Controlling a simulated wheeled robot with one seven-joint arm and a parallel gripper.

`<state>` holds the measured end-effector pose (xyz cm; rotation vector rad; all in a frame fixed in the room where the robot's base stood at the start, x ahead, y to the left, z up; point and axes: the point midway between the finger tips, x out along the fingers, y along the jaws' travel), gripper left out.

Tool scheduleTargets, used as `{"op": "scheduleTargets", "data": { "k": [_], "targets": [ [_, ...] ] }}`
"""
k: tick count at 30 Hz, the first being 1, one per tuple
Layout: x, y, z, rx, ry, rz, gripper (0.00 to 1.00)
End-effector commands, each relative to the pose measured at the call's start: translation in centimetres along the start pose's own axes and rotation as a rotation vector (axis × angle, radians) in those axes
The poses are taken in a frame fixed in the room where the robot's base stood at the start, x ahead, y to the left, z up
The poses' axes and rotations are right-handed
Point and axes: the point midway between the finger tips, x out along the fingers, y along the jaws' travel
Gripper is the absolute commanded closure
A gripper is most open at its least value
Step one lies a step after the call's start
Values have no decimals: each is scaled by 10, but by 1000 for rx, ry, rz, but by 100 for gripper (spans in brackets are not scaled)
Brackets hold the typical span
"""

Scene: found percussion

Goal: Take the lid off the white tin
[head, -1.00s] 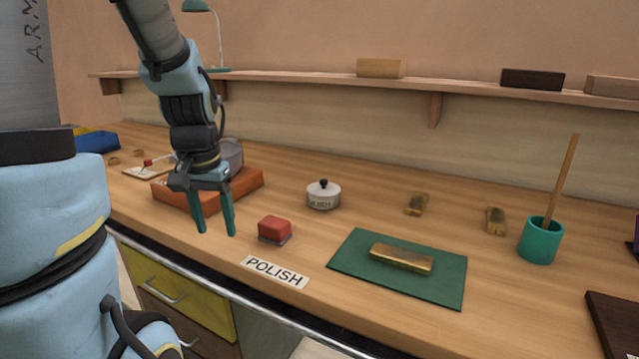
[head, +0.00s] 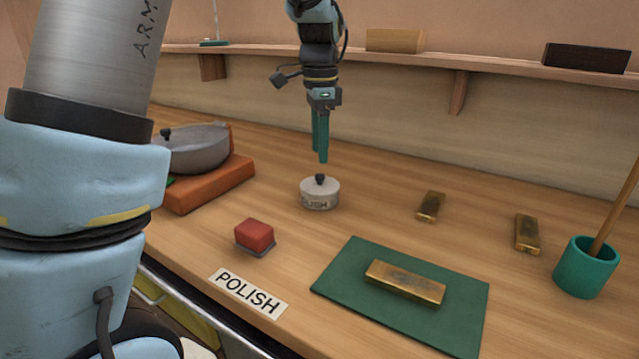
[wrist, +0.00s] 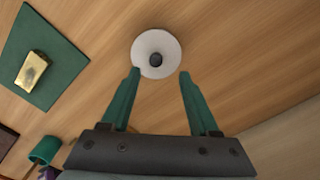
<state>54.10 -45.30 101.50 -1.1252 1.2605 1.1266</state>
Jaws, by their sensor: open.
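The white tin (head: 319,196) stands upright on the bench in the head view, with dark lettering on its side. Its lid is on and carries a small black knob (head: 320,179). My gripper (head: 321,160) hangs just above the tin, fingers pointing down, apart from the knob. In the wrist view the tin's round white top (wrist: 147,43) and dark knob (wrist: 156,60) lie just beyond the fingertips of my gripper (wrist: 158,72). The green fingers are spread wide with nothing between them.
A red block (head: 254,235) sits left of the tin, near the POLISH label (head: 248,292). A green mat (head: 465,303) holds a brass bar (head: 405,281). Two more brass bars and a teal cup (head: 586,268) stand right. A grey pan (head: 196,150) rests on an orange block (head: 210,190). A shelf runs behind.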

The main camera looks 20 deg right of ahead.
Motion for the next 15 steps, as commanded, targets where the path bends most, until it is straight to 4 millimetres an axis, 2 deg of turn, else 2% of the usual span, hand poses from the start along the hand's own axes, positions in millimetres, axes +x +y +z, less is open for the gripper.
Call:
{"op": "scheduleTargets", "data": {
  "k": [5,12,15],
  "targets": [
    [12,3,0,1,-2,2,39],
    [47,7,1,-1,-2,3,39],
    [54,7,1,-1,0,1,39]
  ]
}}
